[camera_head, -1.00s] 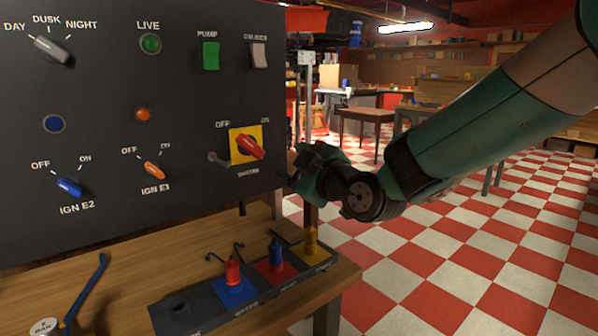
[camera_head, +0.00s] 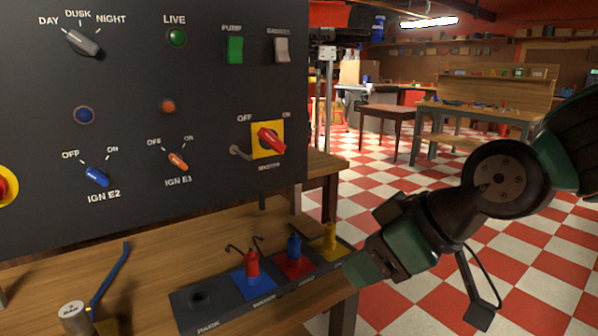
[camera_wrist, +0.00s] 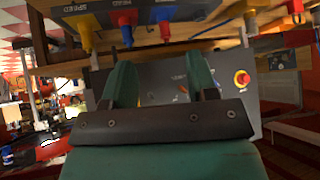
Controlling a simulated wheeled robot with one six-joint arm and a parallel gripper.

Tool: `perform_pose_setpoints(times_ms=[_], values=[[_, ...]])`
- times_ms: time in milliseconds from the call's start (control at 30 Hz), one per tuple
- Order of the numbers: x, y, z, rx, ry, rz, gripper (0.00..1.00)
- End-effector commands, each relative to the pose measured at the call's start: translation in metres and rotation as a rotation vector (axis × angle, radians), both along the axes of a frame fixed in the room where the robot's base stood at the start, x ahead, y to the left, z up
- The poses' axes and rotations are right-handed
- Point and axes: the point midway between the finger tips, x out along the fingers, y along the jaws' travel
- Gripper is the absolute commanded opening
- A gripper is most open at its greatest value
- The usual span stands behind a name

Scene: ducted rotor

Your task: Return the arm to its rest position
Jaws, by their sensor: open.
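My arm comes in from the right edge of the head view, bent downwards. My gripper (camera_head: 358,270) points left and down, beside the right end of the plug tray in the picture; its fingertips are hard to make out there. In the wrist view my gripper (camera_wrist: 161,72) shows two green fingers standing apart with nothing between them. The dark control panel (camera_head: 205,210) stands at the left, clear of my arm. Its red master switch (camera_head: 271,139) sits on a yellow plate, turned diagonally.
The black tray (camera_head: 215,312) on the wooden bench (camera_head: 150,275) holds red (camera_head: 252,264), blue (camera_head: 294,246) and yellow (camera_head: 330,236) plugs close to my gripper. Checkered floor (camera_head: 380,310) lies open at right.

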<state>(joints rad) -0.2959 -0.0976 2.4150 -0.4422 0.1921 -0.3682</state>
Motion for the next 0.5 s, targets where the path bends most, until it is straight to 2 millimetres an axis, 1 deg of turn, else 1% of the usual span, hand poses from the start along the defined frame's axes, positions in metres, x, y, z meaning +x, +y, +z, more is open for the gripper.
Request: perform_pose_setpoints(times_ms=[33, 100, 267, 300, 333, 367, 500], values=[[-0.023, -0.009, -0.004, -0.023, 0.094, -0.023, 0.53], [-0.052, -0.022, -0.011, -0.061, 0.223, -0.058, 0.53], [-0.115, -0.051, -0.021, -0.164, 0.476, -0.147, 0.53], [-0.130, -0.058, -0.023, -0.195, 0.532, -0.172, 0.53], [-0.128, -0.058, -0.007, -0.195, 0.534, -0.173, 0.53], [-0.127, -0.057, 0.004, -0.193, 0.531, -0.171, 0.53], [-0.127, -0.057, 0.038, -0.192, 0.530, -0.169, 0.53]])
